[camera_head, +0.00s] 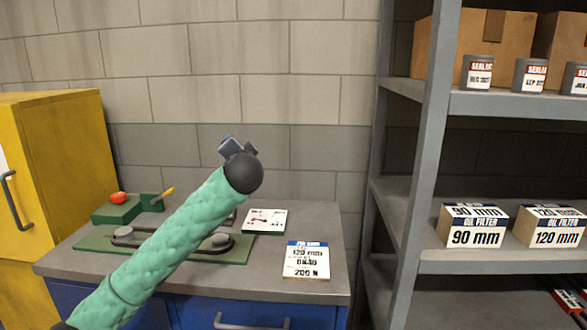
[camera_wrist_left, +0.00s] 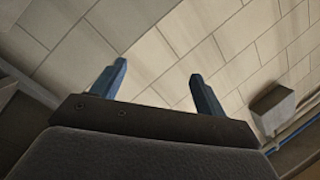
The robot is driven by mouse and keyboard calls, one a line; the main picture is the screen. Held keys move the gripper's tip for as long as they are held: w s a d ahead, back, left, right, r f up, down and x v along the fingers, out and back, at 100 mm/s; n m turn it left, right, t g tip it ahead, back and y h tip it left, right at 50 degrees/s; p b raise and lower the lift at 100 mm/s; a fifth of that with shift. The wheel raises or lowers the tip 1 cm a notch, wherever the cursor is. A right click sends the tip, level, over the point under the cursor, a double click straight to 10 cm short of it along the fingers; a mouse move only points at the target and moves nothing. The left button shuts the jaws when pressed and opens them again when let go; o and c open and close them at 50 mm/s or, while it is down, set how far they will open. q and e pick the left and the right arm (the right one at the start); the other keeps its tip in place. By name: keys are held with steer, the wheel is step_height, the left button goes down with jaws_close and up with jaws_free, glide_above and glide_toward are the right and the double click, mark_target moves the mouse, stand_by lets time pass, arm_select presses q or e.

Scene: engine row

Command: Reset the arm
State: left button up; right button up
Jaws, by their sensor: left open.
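My left arm, in a green padded sleeve, comes in from the lower left of the head view and reaches up across the workbench (camera_head: 330,215). Its gripper (camera_head: 232,142) is at the arm's far end, above the bench and in front of the block wall. In the left wrist view the two blue-grey fingers (camera_wrist_left: 157,85) stand wide apart with nothing between them. The wall shows behind them. My right gripper is not in view.
The arm partly hides a green board (camera_head: 92,241) with a belt on the bench. A label card (camera_head: 306,260) and a picture card (camera_head: 265,221) lie to its right. A yellow cabinet (camera_head: 60,150) stands left. Grey shelves (camera_head: 500,105) hold oil filter boxes (camera_head: 473,226) at right.

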arm_select(q)
steer(key=s+f+n+g+h, duration=0.25)
steer(key=s+f+g, duration=0.25)
steer(key=s+f, duration=1.6)
steer(key=s+f+n+g+h, duration=0.25)
steer(key=s+f+g, duration=0.35)
steer(key=s+f, duration=1.5)
steer(key=s+f+g+p, duration=0.1)
steer(key=s+f+g, duration=0.2)
steer(key=s+f, duration=1.1)
steer(key=shift+s+d+f+g, duration=0.35)
steer(key=shift+s+g, duration=0.05)
steer(key=shift+s, duration=0.45)
